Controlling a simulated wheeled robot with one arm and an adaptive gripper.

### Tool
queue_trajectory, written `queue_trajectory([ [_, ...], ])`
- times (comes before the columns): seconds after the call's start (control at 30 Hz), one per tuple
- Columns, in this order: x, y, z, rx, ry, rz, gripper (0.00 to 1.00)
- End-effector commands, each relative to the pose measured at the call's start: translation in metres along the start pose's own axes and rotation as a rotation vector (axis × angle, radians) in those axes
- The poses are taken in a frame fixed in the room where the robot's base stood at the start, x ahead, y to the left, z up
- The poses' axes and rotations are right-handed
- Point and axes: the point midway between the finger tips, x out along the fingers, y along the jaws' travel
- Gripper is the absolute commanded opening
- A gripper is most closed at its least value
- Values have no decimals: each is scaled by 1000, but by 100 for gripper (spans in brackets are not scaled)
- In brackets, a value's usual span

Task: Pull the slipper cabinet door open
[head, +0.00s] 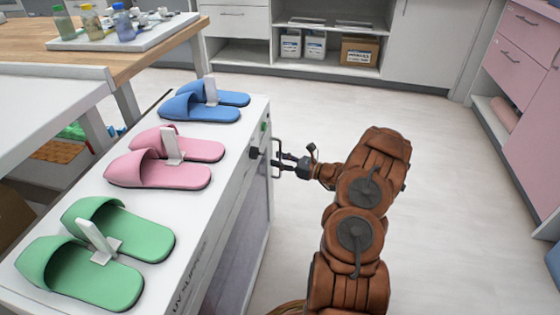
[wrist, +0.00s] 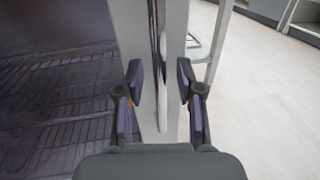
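The white slipper cabinet (head: 228,138) stands at the left of the head view, with its dark-panelled door (head: 247,235) facing right. The door looks shut. A slim upright handle (head: 279,147) sticks out near the door's far end. My gripper (head: 287,160) is at this handle, reaching in from the right. In the wrist view, the two fingers (wrist: 161,82) are apart, one on each side of the pale handle bar (wrist: 162,55). Gaps show between the bar and the finger pads. The dark door panel (wrist: 55,90) fills the left of that view.
Blue (head: 200,107), pink (head: 160,170) and green slippers (head: 100,265) rest on white holders on the cabinet top. A wooden table (head: 135,62) stands behind. Pink drawers (head: 525,60) are at the right. The floor (head: 440,200) right of my arm is clear.

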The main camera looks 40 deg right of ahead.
Motion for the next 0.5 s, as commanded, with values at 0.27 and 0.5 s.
queue_trajectory([
  [0.27, 0, 0, 0, 0, 0, 1, 7],
  [0.5, 0, 0, 0, 0, 0, 1, 0],
])
